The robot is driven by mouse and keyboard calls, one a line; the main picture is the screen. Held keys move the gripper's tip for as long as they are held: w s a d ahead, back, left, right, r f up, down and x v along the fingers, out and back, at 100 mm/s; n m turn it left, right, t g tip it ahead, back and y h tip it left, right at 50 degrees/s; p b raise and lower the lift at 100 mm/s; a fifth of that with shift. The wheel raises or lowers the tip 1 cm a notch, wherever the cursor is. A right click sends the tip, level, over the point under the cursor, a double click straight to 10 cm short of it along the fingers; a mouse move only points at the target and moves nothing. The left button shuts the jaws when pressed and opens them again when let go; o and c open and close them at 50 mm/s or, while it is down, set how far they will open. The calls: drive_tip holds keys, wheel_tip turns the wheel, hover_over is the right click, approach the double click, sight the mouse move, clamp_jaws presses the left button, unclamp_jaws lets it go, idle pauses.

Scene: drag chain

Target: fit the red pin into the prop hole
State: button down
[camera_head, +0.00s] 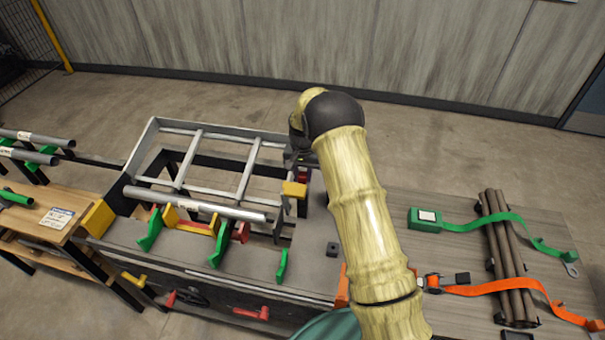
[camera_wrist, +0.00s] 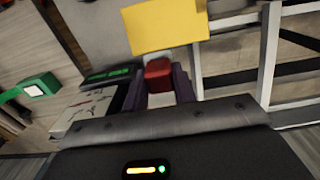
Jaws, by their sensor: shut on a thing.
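My gripper (camera_wrist: 158,78) is shut on the red pin (camera_wrist: 157,71), whose red end shows between the two dark fingers in the wrist view. A small red part, probably the same pin, shows below my wrist in the head view (camera_head: 302,174). A yellow block (camera_wrist: 165,25) lies just beyond the pin in the wrist view. A yellow-topped post (camera_head: 294,189) in the head view, probably the same part, stands close beside my gripper. I cannot make out the prop hole. My arm hides part of the frame's right end.
A grey metal frame (camera_head: 196,153) with crossbars stands left of my arm. A grey pipe (camera_head: 195,203) lies across its front, near green brackets (camera_head: 218,243). On the right, a table (camera_head: 459,256) carries brown rods (camera_head: 506,250) and green and orange straps. Bare floor lies behind.

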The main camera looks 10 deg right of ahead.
sight(303, 174)
drive_tip(key=shift+f, duration=0.35)
drive_tip(key=c, duration=1.1)
unclamp_jaws()
drive_tip(key=shift+o, duration=0.2)
drive_tip(key=shift+r, duration=0.1)
wheel_tip(303, 174, up, 17)
drive_tip(key=b, duration=0.4)
drive_tip(key=shift+r, duration=0.1)
drive_tip(key=s+d+f+n+t, duration=0.1)
drive_tip(key=s+d, duration=0.1)
drive_tip(key=s, duration=0.8)
drive_tip(key=s+d+f+n, duration=0.1)
drive_tip(key=s+d, duration=0.2)
drive_tip(key=s, duration=0.7)
drive_tip(key=s+d+f+n+t, duration=0.1)
drive_tip(key=s+d+f, duration=0.1)
drive_tip(key=s, duration=0.8)
drive_tip(key=shift+s+d+n+t, duration=0.3)
drive_tip(key=shift+s+d, duration=0.05)
drive_tip(key=shift+d, duration=0.15)
